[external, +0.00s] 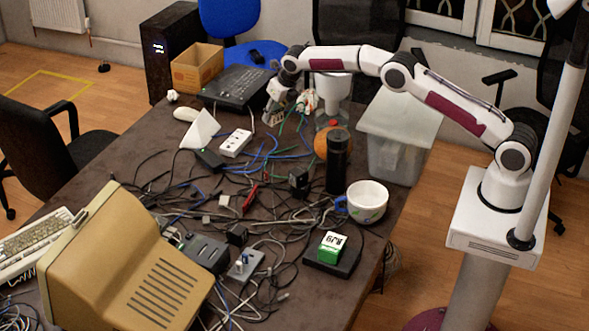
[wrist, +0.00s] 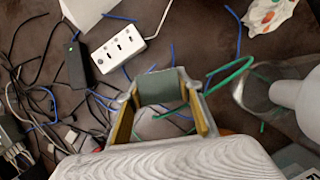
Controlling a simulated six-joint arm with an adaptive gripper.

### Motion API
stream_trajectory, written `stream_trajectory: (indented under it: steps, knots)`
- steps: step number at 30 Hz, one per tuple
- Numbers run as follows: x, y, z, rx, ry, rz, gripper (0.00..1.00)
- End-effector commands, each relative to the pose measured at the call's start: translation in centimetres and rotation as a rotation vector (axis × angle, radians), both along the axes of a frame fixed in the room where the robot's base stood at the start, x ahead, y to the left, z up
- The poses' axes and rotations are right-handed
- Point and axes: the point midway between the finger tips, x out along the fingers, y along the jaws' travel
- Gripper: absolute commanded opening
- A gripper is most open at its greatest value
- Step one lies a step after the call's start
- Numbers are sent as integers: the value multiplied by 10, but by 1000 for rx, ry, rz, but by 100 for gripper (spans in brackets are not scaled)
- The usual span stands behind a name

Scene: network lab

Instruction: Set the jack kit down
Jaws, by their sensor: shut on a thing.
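My gripper (external: 274,114) is low over the far part of the table, in front of the black keyboard-like device. In the wrist view my gripper (wrist: 160,90) has its two fingers on either side of a small dull grey-green block (wrist: 161,86), held between the tips. I take this block for the jack kit; no label on it is readable. In the external view it is too small to make out clearly. I cannot tell whether its underside touches the table or cables. A separate green-and-white lettered box (external: 331,247) sits on a black box at the front right.
A white socket strip (external: 235,143) lies left of my gripper, also in the wrist view (wrist: 118,48). Loose cables cover much of the table. A black cylinder (external: 338,160), a white bowl (external: 367,201) and a clear bin (external: 395,150) stand to the right. A beige monitor (external: 120,265) fills the front left.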

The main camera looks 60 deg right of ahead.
Motion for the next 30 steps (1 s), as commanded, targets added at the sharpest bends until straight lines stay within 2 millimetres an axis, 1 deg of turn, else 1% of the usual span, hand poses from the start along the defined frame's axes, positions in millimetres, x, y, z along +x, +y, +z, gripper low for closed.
stream_trajectory:
  steps: [3,12,16,20,27,30]
  knots:
    - [-4,0,-2,2,14,-8,12]
    - [-4,0,-2,3,15,-10,12]
    - [-4,0,-7,3,15,-10,12]
    - [-5,0,-20,3,17,-9,12]
    - [-5,0,-52,4,17,-10,12]
    - [-4,0,-61,4,16,-10,12]
